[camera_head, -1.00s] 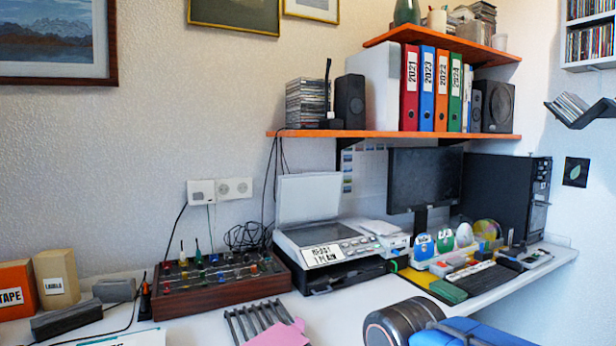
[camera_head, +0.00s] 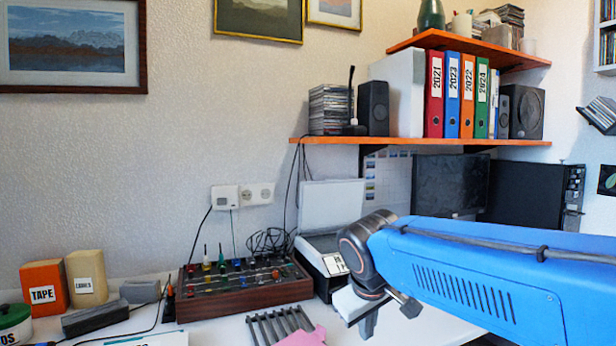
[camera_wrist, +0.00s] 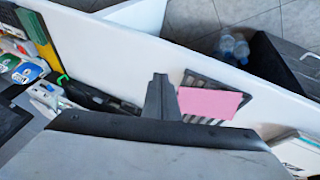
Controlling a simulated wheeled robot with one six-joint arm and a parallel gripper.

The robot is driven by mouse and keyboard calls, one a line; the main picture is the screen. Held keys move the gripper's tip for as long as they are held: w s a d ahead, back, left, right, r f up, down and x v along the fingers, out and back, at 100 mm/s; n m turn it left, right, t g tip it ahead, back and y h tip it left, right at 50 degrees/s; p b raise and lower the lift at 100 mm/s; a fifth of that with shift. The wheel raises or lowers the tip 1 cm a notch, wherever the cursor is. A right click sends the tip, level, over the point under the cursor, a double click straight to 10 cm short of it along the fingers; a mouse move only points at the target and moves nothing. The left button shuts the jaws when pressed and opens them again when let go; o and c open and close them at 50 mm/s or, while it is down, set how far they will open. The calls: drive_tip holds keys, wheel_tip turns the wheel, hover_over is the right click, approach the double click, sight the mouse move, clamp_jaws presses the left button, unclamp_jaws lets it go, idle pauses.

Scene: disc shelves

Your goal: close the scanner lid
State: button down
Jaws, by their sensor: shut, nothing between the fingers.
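The scanner (camera_head: 322,247) stands on the desk in the head view, right of the mixer-like box. Its pale lid (camera_head: 330,206) is open and stands nearly upright at the back, leaning slightly. My gripper (camera_head: 367,325) is at the scanner's right front, apart from the lid and nearer the camera. My blue arm hides the scanner's right part. In the wrist view my gripper (camera_wrist: 160,82) is shut and empty, pointing over the desk. The lid cannot be made out in the wrist view.
A wooden box with knobs (camera_head: 245,292) stands left of the scanner. A dark rack (camera_head: 280,325) and pink paper (camera_head: 306,338) lie in front. An orange shelf (camera_head: 420,141) spans above the lid. A dark monitor (camera_head: 450,185) stands to the right.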

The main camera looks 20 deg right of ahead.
drive_tip(key=w+d+r+n+h, duration=0.1)
drive_tip(key=w+d+r+h, duration=0.1)
drive_tip(key=w+r, duration=0.55)
drive_tip(key=w+d+r+h, duration=0.2)
drive_tip(key=w+d+r, duration=0.15)
drive_tip(key=w, duration=0.75)
drive_tip(key=t+h, duration=0.2)
drive_tip(key=h, duration=0.9)
approach(303, 172)
drive_tip(key=s+a, duration=0.1)
drive_tip(key=s, duration=0.2)
drive_tip(key=shift+m, duration=0.3)
drive_tip(key=x, duration=0.9)
drive_tip(key=shift+d+r, duration=0.25)
drive_tip(key=shift+r, duration=0.05)
drive_tip(key=shift+d, duration=0.1)
drive_tip(key=shift+s+f, duration=0.2)
drive_tip(key=shift+s, duration=0.75)
drive_tip(key=shift+s+f, duration=0.15)
drive_tip(key=shift+s, duration=0.8)
drive_tip(key=shift+s, duration=0.1)
